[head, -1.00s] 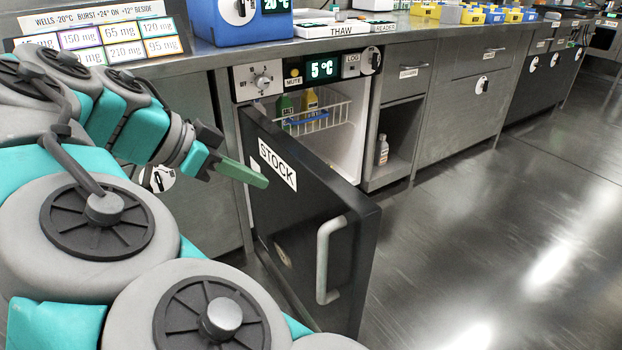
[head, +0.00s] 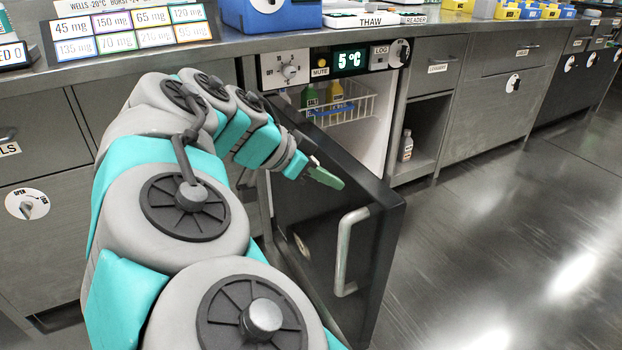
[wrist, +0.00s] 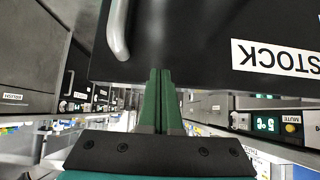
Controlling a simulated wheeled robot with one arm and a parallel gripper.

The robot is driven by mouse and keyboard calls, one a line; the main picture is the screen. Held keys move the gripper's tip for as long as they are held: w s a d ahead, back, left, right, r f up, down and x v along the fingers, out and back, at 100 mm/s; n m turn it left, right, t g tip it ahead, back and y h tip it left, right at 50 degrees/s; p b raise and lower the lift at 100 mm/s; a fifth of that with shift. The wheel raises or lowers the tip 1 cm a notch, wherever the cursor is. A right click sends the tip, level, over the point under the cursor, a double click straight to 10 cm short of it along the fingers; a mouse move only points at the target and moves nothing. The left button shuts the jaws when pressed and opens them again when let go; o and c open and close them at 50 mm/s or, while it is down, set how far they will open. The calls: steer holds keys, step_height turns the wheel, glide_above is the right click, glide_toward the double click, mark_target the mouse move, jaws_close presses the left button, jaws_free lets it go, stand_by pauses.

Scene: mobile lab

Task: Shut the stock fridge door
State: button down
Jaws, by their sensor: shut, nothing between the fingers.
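The stock fridge door (head: 320,218) stands open, swung out toward me, with its black outer face and pale bar handle (head: 347,252) showing. The fridge's white interior (head: 374,132) shows behind it, with a wire basket and bottles. My gripper (head: 326,178) has its green fingers together and empty, in front of the door's upper part in the head view. My arm hides the STOCK label there. In the wrist view the fingers (wrist: 160,72) overlap the edge of the door (wrist: 185,35), and the STOCK label (wrist: 275,57) appears upside down. I cannot tell whether they touch the door.
The fridge control panel (head: 335,63) reads 5 °C above the opening. A steel counter (head: 290,42) runs above, with a blue box (head: 270,15) on it. An open shelf (head: 425,125) holding a bottle stands right of the fridge. The floor (head: 500,260) at right is clear.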

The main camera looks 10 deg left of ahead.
steer(key=shift+w+d, duration=0.4)
steer(key=shift+d, duration=0.2)
steer(key=shift+d, duration=0.1)
